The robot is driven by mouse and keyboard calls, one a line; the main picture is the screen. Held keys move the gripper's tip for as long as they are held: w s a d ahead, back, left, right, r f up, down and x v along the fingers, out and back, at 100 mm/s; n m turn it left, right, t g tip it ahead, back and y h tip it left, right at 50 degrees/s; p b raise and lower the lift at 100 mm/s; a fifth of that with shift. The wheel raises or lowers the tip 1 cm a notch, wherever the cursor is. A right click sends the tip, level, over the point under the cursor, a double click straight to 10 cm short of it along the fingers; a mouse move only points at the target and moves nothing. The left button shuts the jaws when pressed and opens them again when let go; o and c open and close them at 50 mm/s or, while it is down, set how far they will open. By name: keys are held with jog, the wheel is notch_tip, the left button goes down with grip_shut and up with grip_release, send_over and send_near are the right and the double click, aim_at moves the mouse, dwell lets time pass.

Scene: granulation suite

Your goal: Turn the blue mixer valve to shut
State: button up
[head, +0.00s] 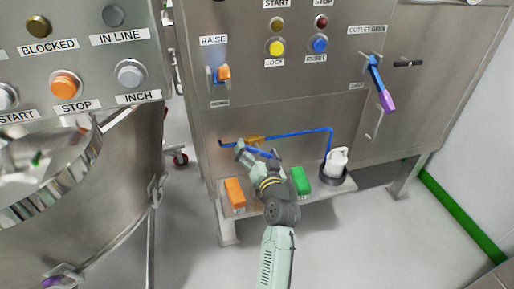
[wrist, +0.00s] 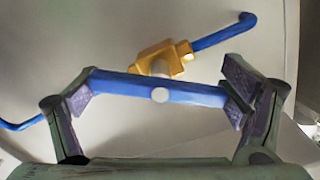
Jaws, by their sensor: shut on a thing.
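The mixer valve has a small yellow body (head: 255,139) on a thin blue pipe, low on the steel cabinet front; the body (wrist: 160,60) also shows in the wrist view. Its blue lever (wrist: 185,92) has a pale round pivot at its middle. The lever lies at a slant to the pipe, neither in line with it nor square across it. My gripper (wrist: 160,92) is shut on the lever lengthwise, one finger at each end. In the head view my gripper (head: 258,153) is at the valve, and its fingers partly hide the lever.
Below the valve, a shelf holds an orange block (head: 235,193), a green block (head: 300,181) and a white bottle (head: 337,160) in a dark holder. Above are a raise switch (head: 222,74) and a blue and purple outlet lever (head: 380,83). A steel vessel (head: 90,200) stands at left.

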jog(key=m+p, duration=0.1)
jog(key=m, duration=0.1)
jog(key=m+p, duration=0.1)
jog(key=m, duration=0.1)
jog(key=m+p, duration=0.1)
jog(key=m, duration=0.1)
jog(key=shift+d, duration=0.25)
jog(key=m+p, duration=0.2)
jog(key=m, duration=0.2)
jog(key=shift+f+m, duration=0.15)
jog(key=shift+m, duration=0.35)
jog(key=shift+a+f+p, duration=0.1)
jog(key=shift+p, duration=0.2)
jog(key=o, duration=0.9)
jog(key=shift+v, duration=3.75)
